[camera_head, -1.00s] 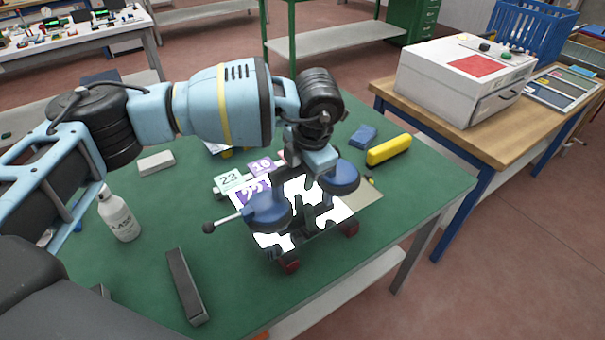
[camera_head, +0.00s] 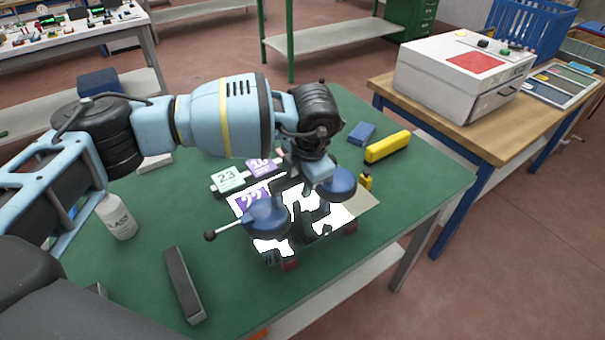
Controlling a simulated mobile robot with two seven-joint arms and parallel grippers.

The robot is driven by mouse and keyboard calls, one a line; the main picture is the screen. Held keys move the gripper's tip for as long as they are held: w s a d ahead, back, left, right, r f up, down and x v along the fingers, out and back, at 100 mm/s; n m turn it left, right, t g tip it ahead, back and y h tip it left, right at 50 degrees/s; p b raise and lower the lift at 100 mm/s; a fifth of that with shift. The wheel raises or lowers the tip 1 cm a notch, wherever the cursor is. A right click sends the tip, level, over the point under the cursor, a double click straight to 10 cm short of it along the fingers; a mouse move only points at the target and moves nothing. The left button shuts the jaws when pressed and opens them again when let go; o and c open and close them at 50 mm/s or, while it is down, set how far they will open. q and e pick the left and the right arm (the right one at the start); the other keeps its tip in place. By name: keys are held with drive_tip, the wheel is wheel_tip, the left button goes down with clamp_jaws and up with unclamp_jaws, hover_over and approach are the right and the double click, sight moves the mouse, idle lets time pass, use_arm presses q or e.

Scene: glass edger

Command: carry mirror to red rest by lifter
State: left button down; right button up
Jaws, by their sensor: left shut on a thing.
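My left gripper (camera_head: 308,168) is shut on the lifter, which has two round blue cups (camera_head: 267,217) and a dark frame between them. The cups sit on the mirror (camera_head: 334,219), a flat pane with white, dark and beige reflections above the green table. The red rest (camera_head: 291,265) shows as small red blocks at the mirror's near edge; the pane hides the remainder. I cannot tell whether the mirror touches the rest. My right gripper is not in view.
Behind the mirror are number cards (camera_head: 229,178), a yellow bar (camera_head: 388,146), a blue block (camera_head: 361,133) and a small yellow bottle (camera_head: 366,181). A white machine (camera_head: 465,85) is on the wooden bench.

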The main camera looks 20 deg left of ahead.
use_arm(q)
drive_tip(key=shift+w+f+b, duration=0.1)
drive_tip(key=shift+f+b, duration=0.2)
drive_tip(key=shift+f, duration=1.4)
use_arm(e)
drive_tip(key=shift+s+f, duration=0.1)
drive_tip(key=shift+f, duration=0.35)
use_arm(q)
drive_tip(key=shift+f, duration=0.1)
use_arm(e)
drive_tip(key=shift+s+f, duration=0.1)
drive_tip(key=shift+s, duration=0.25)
use_arm(q)
drive_tip(key=shift+f, duration=0.2)
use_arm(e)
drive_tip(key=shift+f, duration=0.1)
use_arm(q)
drive_tip(key=shift+f, duration=0.15)
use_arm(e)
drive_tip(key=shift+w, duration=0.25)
